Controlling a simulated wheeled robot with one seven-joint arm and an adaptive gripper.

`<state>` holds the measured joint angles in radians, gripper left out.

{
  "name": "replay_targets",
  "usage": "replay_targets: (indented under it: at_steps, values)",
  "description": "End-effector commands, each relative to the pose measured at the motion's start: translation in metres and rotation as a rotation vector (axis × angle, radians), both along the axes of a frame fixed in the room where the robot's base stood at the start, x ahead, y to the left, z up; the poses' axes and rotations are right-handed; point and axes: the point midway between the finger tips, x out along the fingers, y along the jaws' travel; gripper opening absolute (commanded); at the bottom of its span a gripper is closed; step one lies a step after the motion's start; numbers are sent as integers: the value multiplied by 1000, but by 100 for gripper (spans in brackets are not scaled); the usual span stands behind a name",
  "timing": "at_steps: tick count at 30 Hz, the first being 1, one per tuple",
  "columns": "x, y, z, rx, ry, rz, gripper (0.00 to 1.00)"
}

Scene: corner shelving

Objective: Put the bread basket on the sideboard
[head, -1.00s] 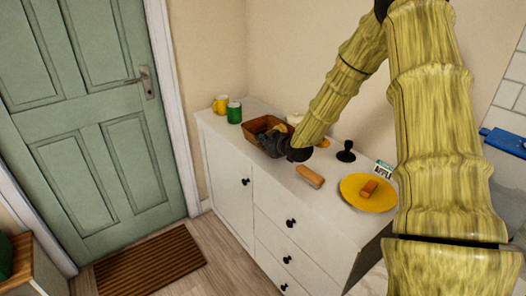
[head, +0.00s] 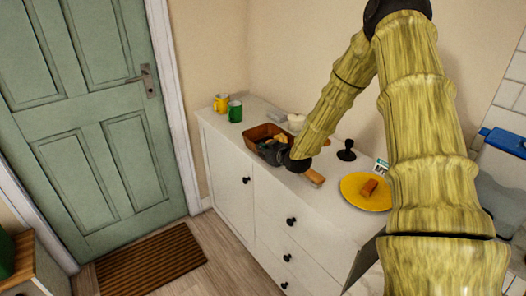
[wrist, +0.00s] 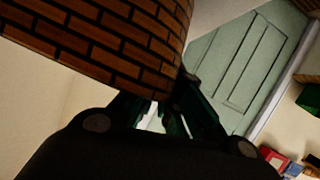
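The bread basket (head: 256,132), brown with pieces of bread inside, is at the sideboard's top, in front of the white dish. I cannot tell whether its base fully touches the top. The white sideboard (head: 228,160) has a door and several drawers with dark knobs. My gripper (head: 273,151) is at the basket's near right side, partly hidden by my arm. In the wrist view the basket's brick-patterned wall (wrist: 120,40) is very close and runs down between the dark fingers of my gripper (wrist: 160,112), which appear shut on it.
A yellow mug (head: 221,103) and a green mug (head: 235,111) stand behind the basket. To the right are a brown loaf (head: 315,177), a dark stamp-like object (head: 346,151) and a yellow plate (head: 358,195) with a brown piece. A green door (head: 85,120) is at left.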

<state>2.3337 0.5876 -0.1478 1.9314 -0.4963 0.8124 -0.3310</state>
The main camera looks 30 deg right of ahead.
Motion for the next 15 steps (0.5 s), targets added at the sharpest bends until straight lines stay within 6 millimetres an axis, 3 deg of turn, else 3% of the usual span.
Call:
replay_targets:
  at_steps: [1,3,4,15]
  values:
    - [0,0,0,0,0,0,13]
    - [0,0,0,0,0,0,26]
    - [0,0,0,0,0,0,28]
    - [-1,0,3,1,0,0,28]
